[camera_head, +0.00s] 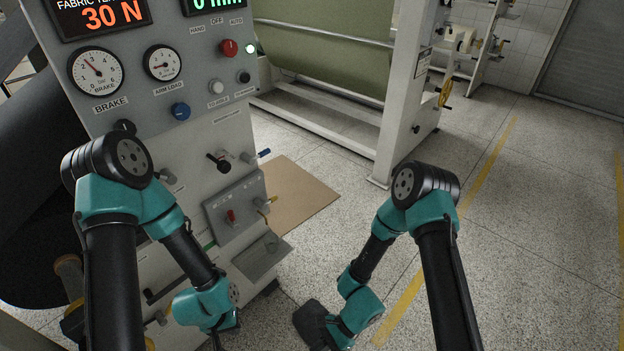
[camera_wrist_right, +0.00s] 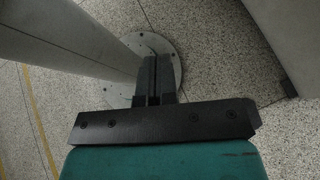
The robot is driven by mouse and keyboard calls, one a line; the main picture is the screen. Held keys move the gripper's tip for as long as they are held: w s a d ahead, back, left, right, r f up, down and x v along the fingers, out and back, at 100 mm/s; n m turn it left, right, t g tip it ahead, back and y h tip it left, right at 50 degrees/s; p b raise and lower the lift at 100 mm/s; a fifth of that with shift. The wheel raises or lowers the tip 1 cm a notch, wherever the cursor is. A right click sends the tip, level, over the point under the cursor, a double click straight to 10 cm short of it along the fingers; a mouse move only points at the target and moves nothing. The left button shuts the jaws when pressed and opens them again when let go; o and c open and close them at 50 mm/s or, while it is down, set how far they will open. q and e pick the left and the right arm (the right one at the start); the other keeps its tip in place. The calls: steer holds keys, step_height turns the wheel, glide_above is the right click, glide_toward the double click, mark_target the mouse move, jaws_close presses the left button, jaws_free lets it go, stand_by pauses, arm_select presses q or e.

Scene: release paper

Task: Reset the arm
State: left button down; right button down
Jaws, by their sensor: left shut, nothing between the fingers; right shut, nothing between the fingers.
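My left arm comes in from the left in the head view, bends at a black joint and runs down past the machine's control panel (camera_head: 205,115). My left gripper (camera_head: 219,328) is low in front of the panel, small and partly hidden, with nothing seen in it. My right arm stands bent over the floor on the right. In the right wrist view my right gripper (camera_wrist_right: 155,78) has its two dark fingers together with nothing between them. It points down past a grey post toward a round bolted base plate (camera_wrist_right: 168,50) on the floor.
A brown sheet (camera_head: 295,198) lies on the floor. A white machine frame (camera_head: 405,90) with a green roll stands behind. Speckled floor at right is clear.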

steer(key=w+d+n+t+h, duration=0.1)
steer(key=d+n+t+h, duration=0.1)
steer(key=d, duration=0.5)
steer(key=w+d+r+n+t+h, duration=0.1)
steer(key=w+d+n+t+h, duration=0.1)
steer(key=d+n, duration=0.3)
steer(key=w+d+r+n+t+h, duration=0.1)
steer(key=w+d+n+t+h, duration=0.1)
steer(key=d, duration=0.6)
steer(key=shift+d+n+t, duration=0.3)
steer(key=shift+n, duration=0.6)
